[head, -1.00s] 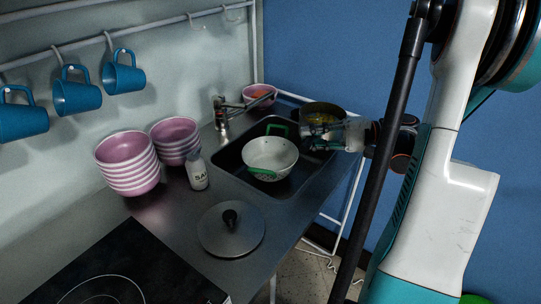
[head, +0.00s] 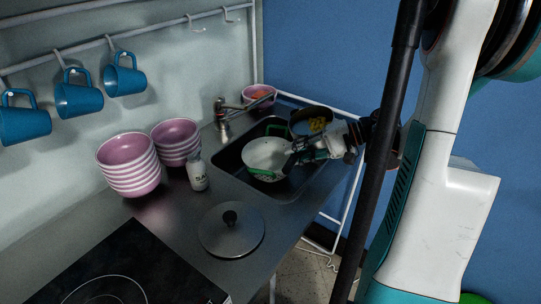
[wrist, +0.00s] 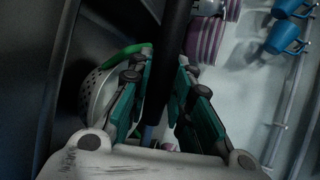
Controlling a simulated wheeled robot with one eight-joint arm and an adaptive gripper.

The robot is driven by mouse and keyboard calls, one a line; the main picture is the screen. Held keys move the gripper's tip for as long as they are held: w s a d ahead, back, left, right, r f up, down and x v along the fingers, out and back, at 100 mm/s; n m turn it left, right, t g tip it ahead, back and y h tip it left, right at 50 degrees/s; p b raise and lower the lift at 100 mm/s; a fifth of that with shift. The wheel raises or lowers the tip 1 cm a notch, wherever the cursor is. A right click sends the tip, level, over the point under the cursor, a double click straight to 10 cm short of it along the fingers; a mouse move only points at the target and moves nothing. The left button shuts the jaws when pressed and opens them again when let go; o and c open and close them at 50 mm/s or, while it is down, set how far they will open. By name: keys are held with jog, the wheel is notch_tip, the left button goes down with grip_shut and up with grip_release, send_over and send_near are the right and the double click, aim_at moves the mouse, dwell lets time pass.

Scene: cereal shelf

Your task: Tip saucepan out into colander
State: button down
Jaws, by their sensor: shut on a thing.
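The white colander (head: 262,154) with green handles sits in the sink; part of its right side is hidden behind my gripper. The dark saucepan (head: 300,122) is held beyond the colander, over the sink's far right side. It looks tilted, with yellow pieces (head: 318,124) inside. My gripper (head: 296,153) is shut on the saucepan's handle. In the wrist view, the dark handle (wrist: 168,70) runs between the fingers, and the colander (wrist: 100,95) shows at the left, partly behind a finger.
A faucet (head: 222,118) stands left of the sink (head: 228,160). A pink bowl (head: 258,95) with orange contents is behind it. A salt shaker (head: 196,172), stacked pink bowls (head: 130,168) and a lid (head: 231,231) stand on the counter. Blue mugs (head: 78,95) hang above.

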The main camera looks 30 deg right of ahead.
jog(key=shift+w+a+f, duration=0.1)
jog(key=shift+a+f, duration=0.05)
jog(key=shift+a, duration=0.05)
jog(key=shift+w+a+f+g+h+p, duration=0.3)
jog(key=shift+a+f+g+h+p, duration=0.15)
jog(key=shift+a+f+h+p, duration=0.3)
jog(key=shift+w+a+f+g+h+p, duration=0.3)
jog(key=shift+a+f+g+h+p, duration=0.15)
jog(key=shift+a+f+h+p, duration=0.3)
dwell(1.5)
jog(key=shift+w+a+n+g+h+p, duration=0.1)
jog(key=shift+n+g+h+p, duration=0.25)
jog(key=shift+h+p, duration=0.55)
dwell(2.1)
jog(key=shift+g+h+p, duration=0.35)
jog(key=shift+h+p, duration=0.05)
jog(key=shift+p, duration=0.35)
dwell(1.0)
